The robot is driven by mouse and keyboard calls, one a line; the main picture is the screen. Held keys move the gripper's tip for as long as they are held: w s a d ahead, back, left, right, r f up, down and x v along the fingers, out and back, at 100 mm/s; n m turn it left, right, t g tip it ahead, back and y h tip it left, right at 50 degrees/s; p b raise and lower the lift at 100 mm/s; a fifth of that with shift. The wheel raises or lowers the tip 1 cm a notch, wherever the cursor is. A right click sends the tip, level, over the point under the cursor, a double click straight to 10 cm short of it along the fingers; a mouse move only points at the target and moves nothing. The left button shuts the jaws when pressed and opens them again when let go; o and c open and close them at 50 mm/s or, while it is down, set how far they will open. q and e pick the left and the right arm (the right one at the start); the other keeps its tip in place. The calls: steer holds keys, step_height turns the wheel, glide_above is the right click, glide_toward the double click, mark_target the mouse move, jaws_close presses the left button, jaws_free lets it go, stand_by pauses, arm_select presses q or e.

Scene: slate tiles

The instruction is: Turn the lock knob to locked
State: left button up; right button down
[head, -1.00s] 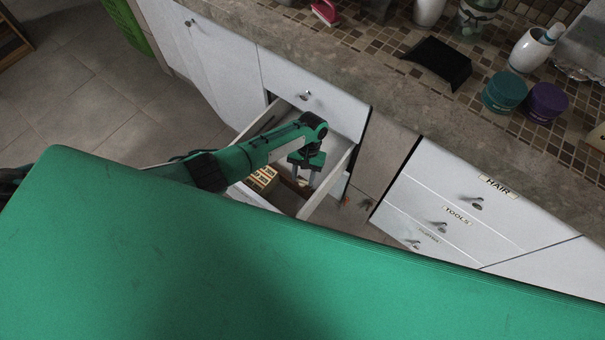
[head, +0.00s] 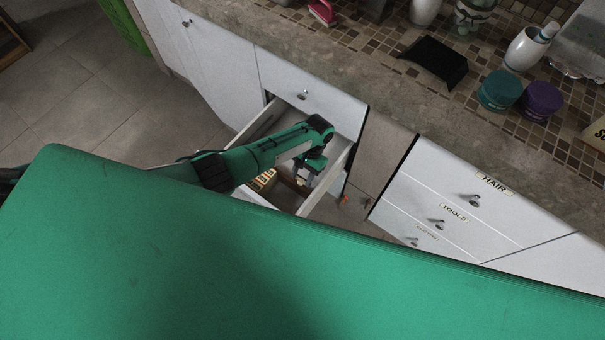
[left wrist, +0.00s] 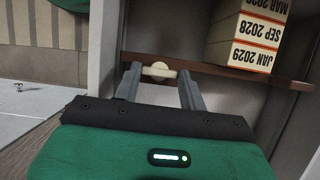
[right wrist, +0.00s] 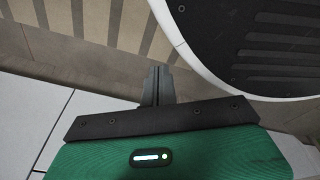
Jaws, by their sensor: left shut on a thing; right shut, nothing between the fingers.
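The cream lock knob (left wrist: 159,71) shows in the left wrist view, in front of a brown divider inside the open drawer. Its wide part lies crosswise between the fingertips. My left gripper (left wrist: 160,80) is shut on it, one finger at each side. In the head view my left gripper (head: 303,179) reaches down into the drawer, and the knob is too small to make out clearly. Any lock markings cannot be read. My right gripper (right wrist: 158,75) is shut and empty, away from the drawer.
The open drawer's side wall (head: 326,183) stands close beside the left gripper. Date-printed boxes (left wrist: 248,40) stand behind the brown divider (left wrist: 225,72). The counter (head: 400,92) above holds a black tray (head: 436,60) and jars. Closed labelled drawers (head: 450,205) are at right.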

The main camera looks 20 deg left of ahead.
arm_select(q)
steer(key=o, duration=1)
arm_select(e)
steer(key=shift+s, duration=0.15)
arm_select(q)
steer(key=shift+w+r, duration=0.1)
steer(key=shift+r, duration=0.25)
steer(key=shift+p+v, duration=0.35)
steer(key=shift+v, duration=3.1)
arm_select(e)
steer(key=shift+s+d+f, duration=0.25)
steer(key=shift+s+f, duration=0.25)
steer(key=shift+s, duration=0.1)
